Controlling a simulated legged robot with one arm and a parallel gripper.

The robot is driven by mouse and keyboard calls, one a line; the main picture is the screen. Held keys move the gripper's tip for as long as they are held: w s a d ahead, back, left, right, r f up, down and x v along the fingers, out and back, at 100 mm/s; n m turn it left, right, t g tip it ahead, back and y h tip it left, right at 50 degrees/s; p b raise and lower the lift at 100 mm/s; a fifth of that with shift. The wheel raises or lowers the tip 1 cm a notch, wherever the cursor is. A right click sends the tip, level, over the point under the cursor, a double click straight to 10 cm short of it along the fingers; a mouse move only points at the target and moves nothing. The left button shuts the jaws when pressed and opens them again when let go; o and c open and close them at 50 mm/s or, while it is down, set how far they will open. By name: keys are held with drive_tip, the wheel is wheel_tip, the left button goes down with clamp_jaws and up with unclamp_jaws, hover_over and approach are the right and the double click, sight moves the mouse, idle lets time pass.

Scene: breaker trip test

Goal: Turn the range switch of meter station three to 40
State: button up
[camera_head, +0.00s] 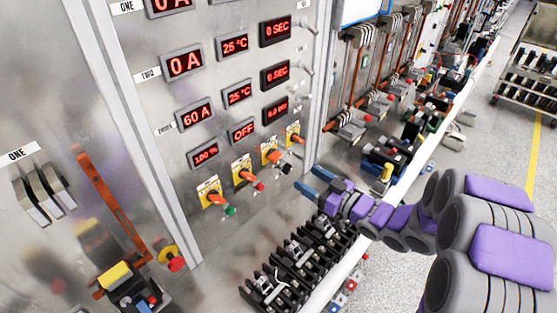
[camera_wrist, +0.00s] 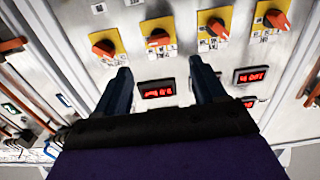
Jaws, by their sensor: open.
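Range switches with orange-red knobs on yellow plates form a row low on the metal panel: first (camera_head: 211,196), second (camera_head: 243,174), third (camera_head: 270,153) and fourth (camera_head: 293,137). They also show along the top of the wrist view, including one knob (camera_wrist: 158,39) above the gap between my fingers. I cannot read their scales or tell which belongs to station three. My gripper (camera_head: 314,181) has blue fingers, open and empty, right of and below the switches. In the wrist view my gripper (camera_wrist: 160,69) points at the panel, apart from the knobs.
Red-lit displays, one reading 60 A (camera_head: 196,116), sit above the switches. A row of black breakers (camera_head: 290,270) lies on the bench below my gripper. A red button on yellow (camera_head: 171,256) is at lower left. Cables and devices crowd the bench beyond; the floor is open at right.

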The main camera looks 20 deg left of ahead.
sight(279, 159)
drive_tip(key=x, duration=1.2)
drive_tip(key=shift+w+r+b, duration=0.1)
drive_tip(key=shift+w+b, duration=0.05)
drive_tip(key=shift+b, duration=0.15)
drive_tip(key=shift+d, duration=0.25)
drive_tip(key=shift+c, duration=0.3)
drive_tip(key=shift+a, duration=0.2)
drive_tip(key=c, duration=1)
